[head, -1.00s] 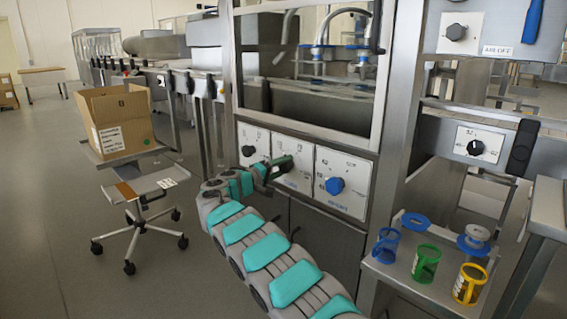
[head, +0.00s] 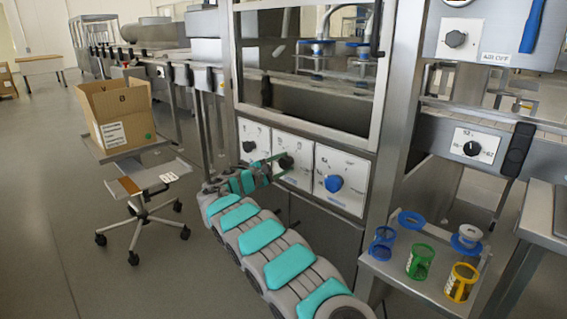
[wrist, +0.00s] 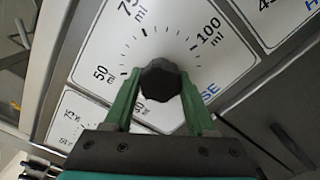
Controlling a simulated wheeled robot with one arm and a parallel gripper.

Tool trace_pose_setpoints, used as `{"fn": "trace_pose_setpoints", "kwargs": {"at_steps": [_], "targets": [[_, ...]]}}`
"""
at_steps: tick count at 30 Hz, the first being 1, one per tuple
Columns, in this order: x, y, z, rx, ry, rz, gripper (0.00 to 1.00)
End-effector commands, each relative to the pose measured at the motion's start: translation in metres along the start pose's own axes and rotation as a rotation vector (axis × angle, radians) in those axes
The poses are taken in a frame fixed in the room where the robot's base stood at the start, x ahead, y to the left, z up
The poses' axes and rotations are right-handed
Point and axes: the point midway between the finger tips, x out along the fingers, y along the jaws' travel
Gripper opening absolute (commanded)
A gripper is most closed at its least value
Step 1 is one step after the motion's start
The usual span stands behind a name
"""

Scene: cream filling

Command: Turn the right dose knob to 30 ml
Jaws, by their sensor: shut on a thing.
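Three white dial panels sit side by side in the head view. The middle panel has a black knob (head: 286,161), the right one of the two black knobs; it is also close up in the wrist view (wrist: 160,80). My gripper (head: 275,168) is shut on this knob, with one green finger on each side of it in the wrist view (wrist: 160,92). The dial (wrist: 205,62) around it reads 50 ml, 75 ml and 100 ml, with part of "SE" showing. Lower marks are partly hidden by fingers and knob. I cannot see a pointer on the knob.
The left panel has another black knob (head: 248,146). The right panel has a blue knob (head: 333,183). A shelf (head: 405,280) at lower right holds blue, green and yellow holders.

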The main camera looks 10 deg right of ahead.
Motion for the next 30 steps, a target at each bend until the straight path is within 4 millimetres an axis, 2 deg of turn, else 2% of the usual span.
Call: {"fn": "trace_pose_setpoints", "kwargs": {"at_steps": [12,28,29,30], "targets": [[-0.0009,0.0001,-0.0007,-0.182,0.002,0.003,0.01],[-0.0008,-0.0002,-0.0008,-0.204,0.002,0.003,0.01],[-0.0008,-0.0002,-0.0008,-0.204,0.002,0.003,0.57],[-0.0007,-0.0003,-0.0008,-0.204,0.002,0.002,0.62]]}}
